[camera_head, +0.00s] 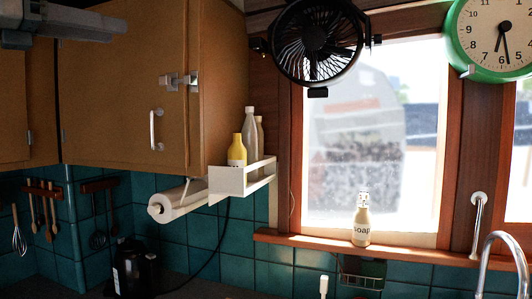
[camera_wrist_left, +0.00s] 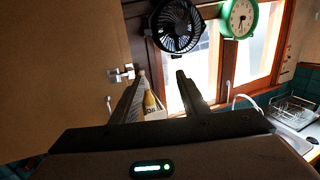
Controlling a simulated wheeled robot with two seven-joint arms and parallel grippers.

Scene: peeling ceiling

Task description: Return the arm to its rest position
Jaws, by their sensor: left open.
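My left gripper (camera_head: 82,22) shows at the top left corner of the head view, dark grey and partly cut off, in front of the wooden cabinet (camera_head: 110,110). In the left wrist view its two fingers (camera_wrist_left: 160,73) stand apart with nothing held between them. Beyond the gap are the small white shelf and the window. My right gripper is in neither view.
A white shelf (camera_head: 229,184) with bottles and a paper towel roll (camera_head: 178,201) are beside the cabinet. A black fan (camera_head: 318,45), a green clock (camera_head: 500,35) and a soap bottle (camera_head: 361,222) are by the window. A faucet (camera_head: 497,240) is at right.

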